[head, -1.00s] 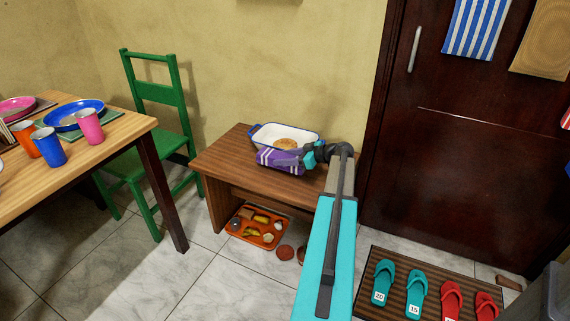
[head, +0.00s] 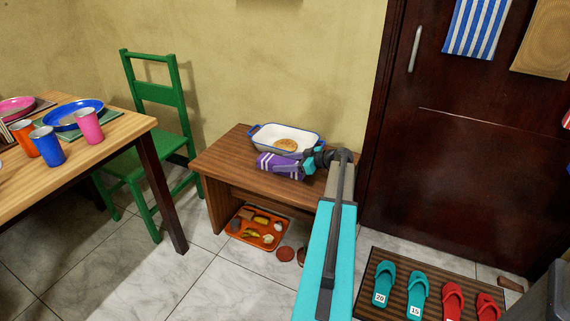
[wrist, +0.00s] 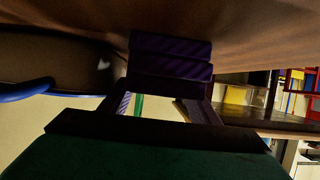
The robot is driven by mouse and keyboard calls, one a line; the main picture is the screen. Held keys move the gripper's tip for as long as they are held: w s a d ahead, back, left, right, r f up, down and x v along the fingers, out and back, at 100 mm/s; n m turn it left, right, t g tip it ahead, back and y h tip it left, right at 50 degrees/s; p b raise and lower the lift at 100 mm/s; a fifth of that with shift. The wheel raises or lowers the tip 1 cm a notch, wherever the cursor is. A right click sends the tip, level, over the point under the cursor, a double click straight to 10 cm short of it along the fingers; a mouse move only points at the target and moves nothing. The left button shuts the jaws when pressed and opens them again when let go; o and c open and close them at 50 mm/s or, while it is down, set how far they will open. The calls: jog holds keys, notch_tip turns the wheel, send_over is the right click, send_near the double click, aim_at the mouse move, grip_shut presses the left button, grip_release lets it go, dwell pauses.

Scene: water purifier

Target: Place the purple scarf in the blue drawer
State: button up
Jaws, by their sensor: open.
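The purple scarf (head: 278,163) has white stripes and lies folded at the front of the low wooden table, just before a white dish. My gripper (head: 310,162) is at the scarf's right end, low over the table. In the wrist view, a dark purple folded shape (wrist: 170,62), likely the scarf, is at the jaws. Its contact with the fingers is too dark to tell. The jaws are open. No blue drawer can be made out in these views.
A white dish with blue rim (head: 262,133) holding a round bread stands behind the scarf on the low table (head: 220,153). An orange tray (head: 236,230) with food lies below. A green chair (head: 153,91) stands left; sandals lie on a mat (head: 375,303) at right.

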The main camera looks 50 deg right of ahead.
jog(key=shift+r, duration=0.1)
jog(key=shift+s+r, duration=0.15)
jog(key=p+v, duration=0.2)
jog(key=v, duration=0.9)
jog(key=shift+s+d+r+p, duration=0.15)
jog(key=shift+s+p, duration=0.15)
jog(key=shift+p, duration=0.05)
